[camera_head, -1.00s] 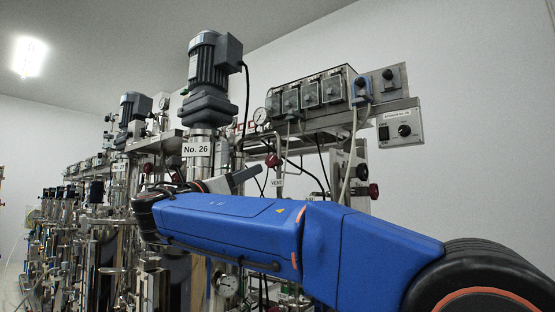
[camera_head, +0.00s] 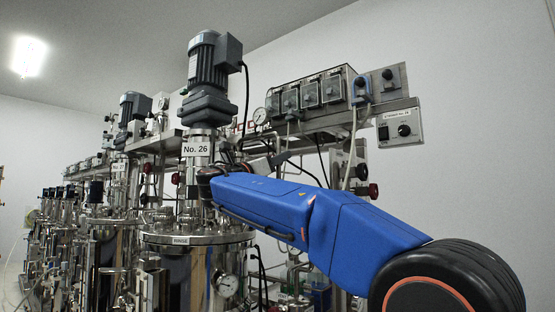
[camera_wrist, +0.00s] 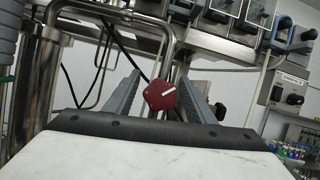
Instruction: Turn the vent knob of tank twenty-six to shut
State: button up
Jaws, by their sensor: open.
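The tank's sign "No. 26" (camera_head: 196,149) hangs below the grey motor in the head view. In the wrist view a dark red knob (camera_wrist: 160,95) with a white pointer line shows between my fingers. Its line slants up to the right. My gripper (camera_wrist: 160,77) is open, with one finger on each side of the knob and gaps showing; I cannot tell whether the fingertips reach past it. In the head view my gripper (camera_head: 283,158) is at the pipework right of the sign. It hides the knob and its label there.
A control box with a black dial (camera_head: 400,128) is at the right, under a panel of switches (camera_head: 318,92). The lidded steel vessel (camera_head: 198,238) stands below my arm. Pipes and cables crowd the area.

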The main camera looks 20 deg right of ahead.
jog(key=shift+x, duration=0.8)
jog(key=c, duration=1)
jog(key=shift+c, duration=0.2)
jog(key=shift+m+g, duration=0.3)
jog(key=shift+m, duration=0.3)
jog(key=m+g+h, duration=0.1)
jog(key=m, duration=0.1)
jog(key=m+g+h, duration=0.1)
jog(key=m, duration=0.2)
jog(key=shift+s+d, duration=0.1)
jog(key=shift+s, duration=0.1)
jog(key=shift+s+d+f+m+g+h, duration=0.15)
jog(key=shift+m+g, duration=0.7)
jog(key=shift+m, duration=0.85)
jog(key=shift+s+d+m+g+h, duration=0.15)
jog(key=shift+m+g, duration=0.7)
jog(key=shift+m, duration=0.85)
jog(key=shift+a, duration=0.1)
